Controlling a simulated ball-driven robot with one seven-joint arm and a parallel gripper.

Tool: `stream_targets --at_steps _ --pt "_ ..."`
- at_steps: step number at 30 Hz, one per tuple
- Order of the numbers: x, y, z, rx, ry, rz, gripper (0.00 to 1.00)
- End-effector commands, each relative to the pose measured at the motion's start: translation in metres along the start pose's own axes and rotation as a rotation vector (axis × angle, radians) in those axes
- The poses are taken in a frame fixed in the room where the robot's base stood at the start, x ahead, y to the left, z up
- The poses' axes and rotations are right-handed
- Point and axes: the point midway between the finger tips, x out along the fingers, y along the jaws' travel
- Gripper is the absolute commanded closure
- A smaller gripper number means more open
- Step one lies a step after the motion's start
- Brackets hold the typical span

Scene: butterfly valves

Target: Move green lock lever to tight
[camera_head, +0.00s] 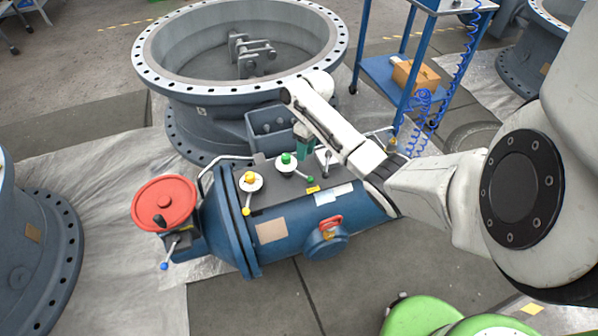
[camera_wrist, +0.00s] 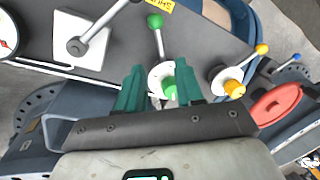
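The green lock lever (camera_head: 287,163) sits on the dark top plate of the blue valve body, with a white round base, a green hub and a green ball tip. Its ball points toward the lower right in the head view. In the wrist view the lever (camera_wrist: 158,45) runs up from its white base to the green ball. My gripper (camera_head: 303,141) hangs above and just right of the hub. In the wrist view my gripper (camera_wrist: 159,66) has its two teal fingers apart, with the green hub framed between them. Nothing is held. No contact shows. No "tight" label is readable.
A yellow lever (camera_head: 249,182) stands left of the green one, and a grey lever (camera_head: 327,162) right of it. A red handwheel (camera_head: 164,203) is at the valve's left end. A large grey flanged ring (camera_head: 150,68) stands behind.

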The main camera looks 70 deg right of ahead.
Motion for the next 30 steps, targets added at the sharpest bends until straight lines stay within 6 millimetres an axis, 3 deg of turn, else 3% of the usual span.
stream_targets --at_steps 6,12,26,30 --pt "0.043 0.0 0.001 0.001 -0.003 -0.002 0.63" --pt "0.07 0.0 0.0 0.001 0.0 0.0 0.63" --pt "0.082 -0.001 0.0 0.0 0.001 0.0 0.63" --pt "0.082 -0.001 0.0 0.0 0.001 0.0 0.76"
